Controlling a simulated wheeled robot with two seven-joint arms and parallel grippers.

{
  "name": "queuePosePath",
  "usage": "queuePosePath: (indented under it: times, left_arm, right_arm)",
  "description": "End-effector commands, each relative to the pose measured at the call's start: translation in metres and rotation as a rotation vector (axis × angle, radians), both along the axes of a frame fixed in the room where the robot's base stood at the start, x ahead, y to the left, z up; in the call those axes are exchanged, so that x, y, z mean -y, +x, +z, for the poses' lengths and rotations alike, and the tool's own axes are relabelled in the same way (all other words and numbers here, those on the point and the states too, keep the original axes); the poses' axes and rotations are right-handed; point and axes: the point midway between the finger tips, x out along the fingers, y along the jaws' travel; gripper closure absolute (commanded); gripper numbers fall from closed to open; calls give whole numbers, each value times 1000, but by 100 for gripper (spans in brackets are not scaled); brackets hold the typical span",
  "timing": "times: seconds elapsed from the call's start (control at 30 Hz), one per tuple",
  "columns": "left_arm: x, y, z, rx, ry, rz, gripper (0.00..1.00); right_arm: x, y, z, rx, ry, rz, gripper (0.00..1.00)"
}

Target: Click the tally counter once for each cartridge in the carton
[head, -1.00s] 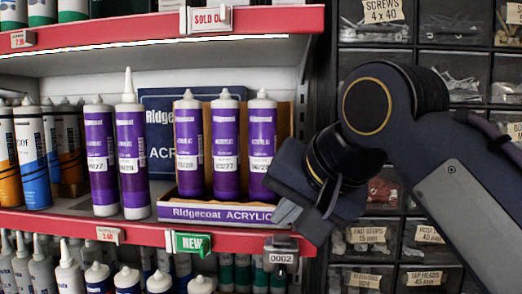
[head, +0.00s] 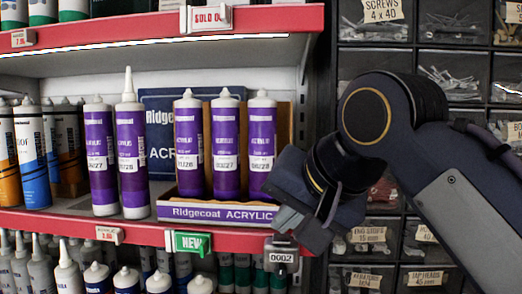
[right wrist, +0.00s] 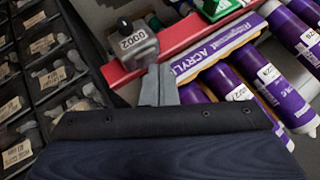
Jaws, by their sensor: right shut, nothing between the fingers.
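The tally counter (head: 281,254) hangs at the red shelf edge and its display reads 0002. It also shows in the right wrist view (right wrist: 138,47). The carton (head: 215,212), labelled Ridgecoat Acrylic, stands on the shelf with three purple cartridges visible in it: left (head: 188,150), middle (head: 225,150) and right (head: 261,145). My right gripper (head: 288,232) is shut and empty, its fingertips just above the counter. In the right wrist view its fingers (right wrist: 159,84) are together beside the counter; I cannot tell whether they touch it. My left gripper is out of view.
Two more purple cartridges (head: 131,155) stand outside the carton, to its left. A green NEW tag (head: 193,243) hangs left of the counter. Dark drawers (head: 372,235) of screws stand at the right. More tubes fill the shelf below.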

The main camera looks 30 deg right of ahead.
Motion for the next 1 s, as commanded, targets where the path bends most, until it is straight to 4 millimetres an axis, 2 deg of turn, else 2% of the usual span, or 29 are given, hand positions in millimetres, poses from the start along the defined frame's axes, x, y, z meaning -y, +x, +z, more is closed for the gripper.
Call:
queuePosePath:
  times: [0.7,1.0]
  left_arm:
    - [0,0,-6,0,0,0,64]
    - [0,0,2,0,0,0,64]
  right_arm:
    - [0,0,-9,1,1,1,100]
    - [0,0,-2,0,0,0,100]
